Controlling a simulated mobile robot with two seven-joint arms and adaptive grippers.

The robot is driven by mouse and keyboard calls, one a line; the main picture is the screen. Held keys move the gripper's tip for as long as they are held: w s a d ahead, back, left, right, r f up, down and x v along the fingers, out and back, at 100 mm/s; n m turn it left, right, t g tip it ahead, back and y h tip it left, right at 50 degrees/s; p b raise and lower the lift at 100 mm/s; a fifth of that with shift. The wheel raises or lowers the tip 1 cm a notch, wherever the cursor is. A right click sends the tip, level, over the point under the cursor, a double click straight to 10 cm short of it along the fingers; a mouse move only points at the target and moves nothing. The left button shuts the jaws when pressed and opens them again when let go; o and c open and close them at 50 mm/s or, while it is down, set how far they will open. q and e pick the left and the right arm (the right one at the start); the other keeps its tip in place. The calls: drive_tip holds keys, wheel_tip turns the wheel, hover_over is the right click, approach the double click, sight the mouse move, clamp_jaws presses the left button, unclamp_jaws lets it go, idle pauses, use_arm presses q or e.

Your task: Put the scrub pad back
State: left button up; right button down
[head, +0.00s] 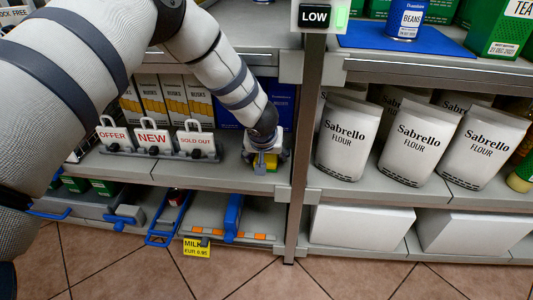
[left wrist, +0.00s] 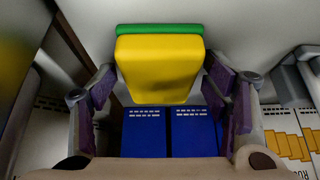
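The scrub pad is a yellow block with a green layer along one edge. In the left wrist view the scrub pad (left wrist: 158,72) fills the space between my two fingertips, its sides against them. In the head view the scrub pad (head: 265,161) shows small and partly covered below my left gripper (head: 266,158), at the front of the middle left shelf. My left gripper (left wrist: 160,75) appears shut on it. Whether the pad touches the shelf is hidden. My right gripper is in neither view.
Blue boxes (left wrist: 145,130) stand close by the pad. A rack with OFFER, NEW and SOLD OUT signs (head: 153,138) is left of my gripper. A metal post (head: 304,140) and flour bags (head: 344,138) are to the right. A lower shelf (head: 205,215) holds blue dividers.

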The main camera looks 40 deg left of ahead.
use_arm(q)
drive_tip(key=shift+r, duration=0.45)
drive_tip(key=p+v, duration=0.3)
drive_tip(key=v, duration=0.8)
drive_tip(key=shift+s+r, duration=0.25)
drive_tip(key=shift+s, duration=0.05)
drive_tip(key=shift+d, duration=0.15)
